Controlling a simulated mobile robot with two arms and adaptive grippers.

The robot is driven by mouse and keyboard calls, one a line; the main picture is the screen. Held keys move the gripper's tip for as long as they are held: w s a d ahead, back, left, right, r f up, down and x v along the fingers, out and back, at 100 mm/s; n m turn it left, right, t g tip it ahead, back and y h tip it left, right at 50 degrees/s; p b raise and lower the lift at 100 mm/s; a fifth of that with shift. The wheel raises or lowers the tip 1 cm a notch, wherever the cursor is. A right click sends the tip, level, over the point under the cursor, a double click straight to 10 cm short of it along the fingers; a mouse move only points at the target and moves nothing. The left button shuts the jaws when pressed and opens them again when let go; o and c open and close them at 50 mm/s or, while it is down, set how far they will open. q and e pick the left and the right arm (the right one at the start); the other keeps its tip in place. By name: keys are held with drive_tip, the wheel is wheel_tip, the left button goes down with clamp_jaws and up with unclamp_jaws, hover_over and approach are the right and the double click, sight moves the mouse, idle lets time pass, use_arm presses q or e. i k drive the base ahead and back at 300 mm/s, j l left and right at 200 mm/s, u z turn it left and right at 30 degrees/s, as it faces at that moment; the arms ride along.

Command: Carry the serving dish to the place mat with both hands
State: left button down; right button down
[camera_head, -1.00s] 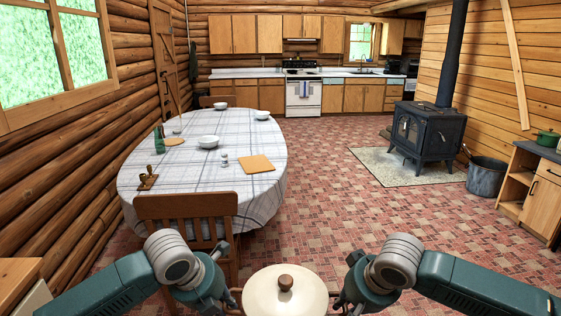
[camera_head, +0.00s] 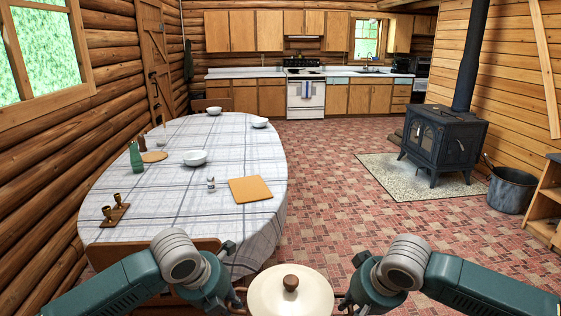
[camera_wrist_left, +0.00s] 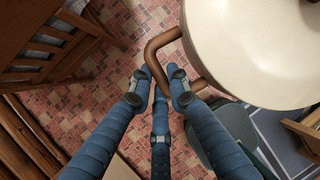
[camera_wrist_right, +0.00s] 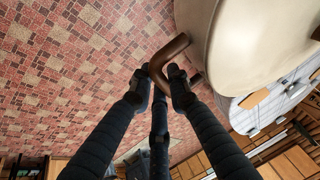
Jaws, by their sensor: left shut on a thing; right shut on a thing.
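The serving dish (camera_head: 290,299) is cream, with a lid and a dark brown knob, at the bottom middle of the head view, held in front of my body. My left gripper (camera_head: 238,300) is shut on its left brown handle (camera_wrist_left: 157,50). My right gripper (camera_head: 343,302) is shut on its other brown handle (camera_wrist_right: 160,62). The dish looks about level, above the floor and apart from the table. The place mat, a tan square (camera_head: 250,190), lies bare near the right edge of the table (camera_head: 215,225). The dish's underside is hidden in the head view.
A wooden chair (camera_head: 150,250) stands at the table's near end, partly behind my left arm. A candle holder (camera_head: 116,211), shaker (camera_head: 211,184), bowl (camera_head: 195,158) and green bottle (camera_head: 136,157) stand on the table. The brick floor (camera_head: 345,205) right of the table is open up to the stove (camera_head: 440,145).

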sight(249, 187)
drive_tip(key=i, duration=2.45)
drive_tip(key=i+u, duration=0.25)
drive_tip(key=i+l+u, duration=0.25)
drive_tip(key=i, duration=0.15)
drive_tip(key=j+u, duration=0.2)
drive_tip(key=l, duration=0.1)
